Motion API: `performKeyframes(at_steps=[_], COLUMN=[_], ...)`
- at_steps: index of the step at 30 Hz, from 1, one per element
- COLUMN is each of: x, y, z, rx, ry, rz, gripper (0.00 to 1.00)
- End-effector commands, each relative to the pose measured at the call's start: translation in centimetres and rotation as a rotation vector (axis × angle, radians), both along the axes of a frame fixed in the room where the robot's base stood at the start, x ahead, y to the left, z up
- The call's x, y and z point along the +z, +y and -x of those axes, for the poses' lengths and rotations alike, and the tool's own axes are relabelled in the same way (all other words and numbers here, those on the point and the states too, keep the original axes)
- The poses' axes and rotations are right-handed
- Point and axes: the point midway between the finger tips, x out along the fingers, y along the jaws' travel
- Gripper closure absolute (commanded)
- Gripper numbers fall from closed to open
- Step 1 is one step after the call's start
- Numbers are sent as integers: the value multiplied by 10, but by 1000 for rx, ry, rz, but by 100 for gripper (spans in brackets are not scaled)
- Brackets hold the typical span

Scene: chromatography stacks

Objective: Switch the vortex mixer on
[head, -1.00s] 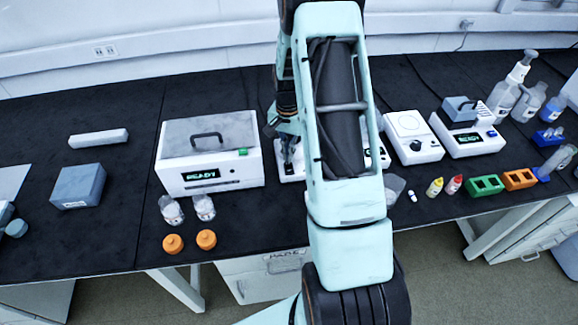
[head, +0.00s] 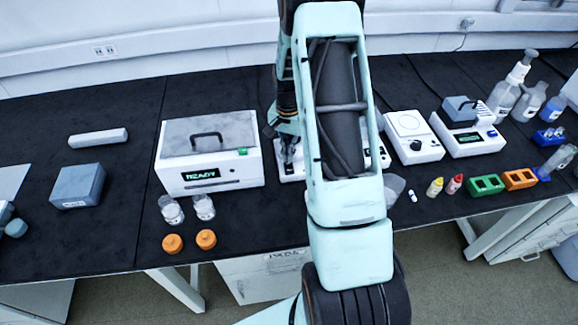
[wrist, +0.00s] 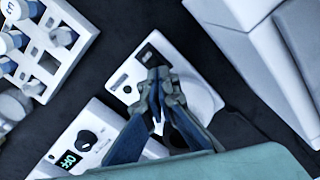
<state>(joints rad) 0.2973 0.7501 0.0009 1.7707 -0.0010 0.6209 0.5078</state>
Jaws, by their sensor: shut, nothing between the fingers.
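A small white unit with a rounded end (wrist: 203,98) lies under my gripper in the wrist view. It appears to be the vortex mixer. A dark switch-like patch (wrist: 150,56) and a small dark label area show near its upper end. In the head view its white body (head: 290,174) is mostly hidden behind my arm. My gripper (wrist: 158,74) is shut and empty, pointing down over the unit close to the dark patch. It also shows in the head view (head: 288,160). I cannot tell whether the fingertips touch the unit; the fingers hide its middle.
Beside it stands a white device with a black knob and a display reading OFF (wrist: 68,160). A large white box reading READY (head: 210,175) stands close on the other side.

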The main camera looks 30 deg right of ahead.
Motion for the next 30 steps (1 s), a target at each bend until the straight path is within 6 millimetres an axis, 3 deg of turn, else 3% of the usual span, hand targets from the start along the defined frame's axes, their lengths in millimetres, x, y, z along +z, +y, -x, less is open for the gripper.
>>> performKeyframes(at_steps=[30], x=[-16], y=[0], z=[0], rx=[0], ry=[0], rz=[0], gripper=[100])
